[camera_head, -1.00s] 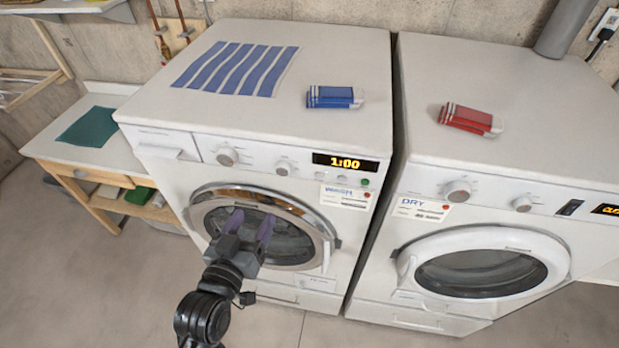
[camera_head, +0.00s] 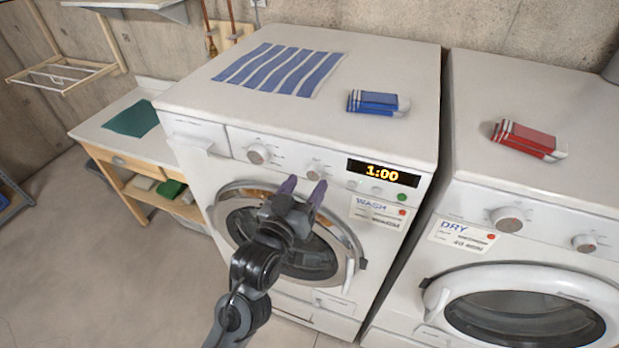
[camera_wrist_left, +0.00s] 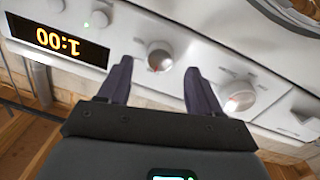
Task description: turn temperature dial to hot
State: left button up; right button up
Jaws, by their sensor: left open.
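The washer (camera_head: 330,120) has two round knobs on its front panel: a left knob (camera_head: 258,154) and a right knob (camera_head: 315,170) beside the 1:00 display (camera_head: 383,172). Their labels are too small to read, so I cannot tell which is the temperature dial. My left gripper (camera_head: 304,185) is open and empty in front of the panel, just below the right knob. In the left wrist view, which is upside down, this right knob (camera_wrist_left: 160,57) lies between the fingertips, apparently untouched. The other knob (camera_wrist_left: 236,97) is to the right of the fingers. My right gripper is not in view.
The washer's round door (camera_head: 350,285) is shut behind and below my left arm. A dryer (camera_head: 540,95) with its own knobs stands close on the right. Blue (camera_head: 377,102) and red (camera_head: 528,140) bundles and a striped cloth (camera_head: 280,70) lie on top. Floor at left is free.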

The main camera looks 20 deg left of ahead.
aim_at(314, 173)
pick_arm(q)
jog(key=shift+w, duration=1.4)
jog(key=c, duration=1)
jog(key=shift+r+m+p, duration=0.15)
jog(key=shift+m+p, duration=0.35)
jog(key=shift+p, duration=0.45)
jog(key=shift+c, duration=0.2)
jog(key=m+p, duration=0.4)
jog(key=p, duration=0.1)
jog(key=m+p, duration=0.5)
jog(key=m+y+p, duration=0.1)
jog(key=m+p, duration=0.3)
jog(key=p, duration=0.2)
jog(key=shift+d+r+g, duration=0.1)
jog(key=shift+d+g, duration=0.15)
jog(key=shift+g, duration=0.15)
jog(key=m+p, duration=0.3)
jog(key=shift+m, duration=0.4)
jog(key=shift+f+m+y+p, duration=0.3)
jog(key=shift+m+p, duration=0.25)
jog(key=shift+m, duration=0.05)
